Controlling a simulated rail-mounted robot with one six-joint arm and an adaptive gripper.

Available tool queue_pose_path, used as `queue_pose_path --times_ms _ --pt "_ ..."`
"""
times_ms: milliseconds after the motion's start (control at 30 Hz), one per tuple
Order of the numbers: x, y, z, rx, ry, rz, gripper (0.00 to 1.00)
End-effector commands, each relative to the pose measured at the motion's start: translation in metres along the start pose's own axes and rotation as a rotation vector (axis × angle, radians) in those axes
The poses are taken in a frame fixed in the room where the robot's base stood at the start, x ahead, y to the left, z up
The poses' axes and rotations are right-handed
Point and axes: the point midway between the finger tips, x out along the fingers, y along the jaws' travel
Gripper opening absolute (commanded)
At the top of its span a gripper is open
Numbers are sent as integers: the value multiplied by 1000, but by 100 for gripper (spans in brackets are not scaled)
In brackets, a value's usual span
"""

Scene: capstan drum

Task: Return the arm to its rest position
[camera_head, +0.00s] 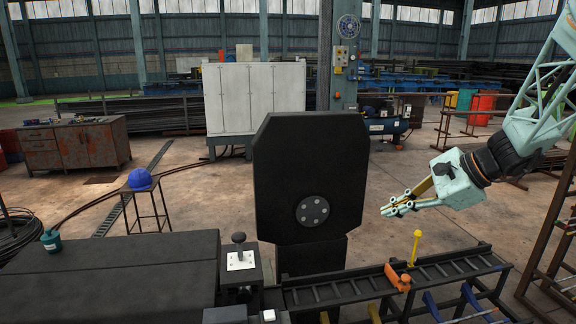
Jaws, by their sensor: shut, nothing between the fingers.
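My gripper (388,211) is at the right of the view, at the end of my pale green arm. Its fingers are shut and empty, and point left. It hangs in the air to the right of a large upright black plate (283,165). A grey round hub with several bolts (312,209) sits on that plate. The gripper looks apart from the plate and shows above the rack in the picture.
A black ladder-like rack (345,291) with an orange clamp (398,279) and a yellow T-handle (415,246) runs along the front. A dark bench (110,270) fills the left front. A rusty frame (545,235) stands at far right. Open floor lies behind.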

Motion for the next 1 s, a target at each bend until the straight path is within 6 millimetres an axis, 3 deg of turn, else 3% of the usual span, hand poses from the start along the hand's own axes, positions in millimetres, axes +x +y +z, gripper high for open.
queue_pose_path --times_ms 100,500,1000 --pt "-7 14 25 -70 6 31 0" --pt "-34 67 94 -303 33 136 0" --pt "-72 141 157 -594 74 261 0"
